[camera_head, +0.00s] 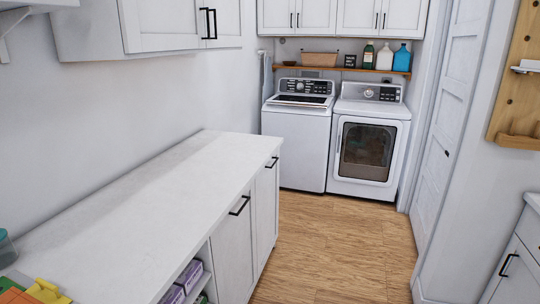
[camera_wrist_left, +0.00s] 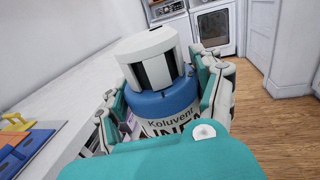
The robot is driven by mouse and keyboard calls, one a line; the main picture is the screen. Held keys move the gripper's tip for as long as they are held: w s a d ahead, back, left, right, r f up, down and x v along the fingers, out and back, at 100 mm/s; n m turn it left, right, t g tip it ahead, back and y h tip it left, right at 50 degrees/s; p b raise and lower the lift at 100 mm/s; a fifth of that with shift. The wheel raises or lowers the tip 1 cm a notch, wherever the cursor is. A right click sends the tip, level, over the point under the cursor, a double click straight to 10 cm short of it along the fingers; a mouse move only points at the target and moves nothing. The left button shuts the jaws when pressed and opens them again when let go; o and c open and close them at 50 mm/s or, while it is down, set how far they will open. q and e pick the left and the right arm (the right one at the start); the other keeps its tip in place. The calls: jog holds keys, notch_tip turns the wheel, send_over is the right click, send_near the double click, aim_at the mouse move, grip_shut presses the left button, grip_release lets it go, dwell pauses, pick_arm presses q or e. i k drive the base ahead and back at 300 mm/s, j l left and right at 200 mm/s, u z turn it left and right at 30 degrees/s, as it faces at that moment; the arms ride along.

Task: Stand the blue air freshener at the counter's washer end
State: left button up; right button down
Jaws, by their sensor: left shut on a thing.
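The blue air freshener (camera_wrist_left: 168,103) has a white cap with dark slots, a blue collar and a white label with dark lettering. It is between the teal and grey fingers of my left gripper (camera_wrist_left: 163,100), which is shut on it. Its lower part is hidden behind my gripper's teal body. The white counter (camera_head: 140,200) runs along the left wall in the head view. Its far end, toward the white washer (camera_head: 298,135), is bare. The counter also shows at the left of the left wrist view (camera_wrist_left: 85,80). Neither gripper shows in the head view.
Yellow and orange items (camera_head: 45,291) and a teal-lidded container (camera_head: 5,248) sit at the counter's near left. Purple boxes (camera_head: 188,277) are on a shelf below. The dryer (camera_head: 368,150) stands right of the washer. The wooden floor (camera_head: 325,250) is clear.

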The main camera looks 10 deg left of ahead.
aim_at(208, 160)
jog(key=i+u, duration=0.1)
jog(key=i, duration=0.9)
jog(key=i+l+u, duration=0.1)
jog(key=i, duration=0.95)
jog(key=i+l+u, duration=0.1)
jog(key=i+u, duration=0.15)
jog(key=i, duration=0.2)
jog(key=i+l+u, duration=0.2)
jog(key=i, duration=0.2)
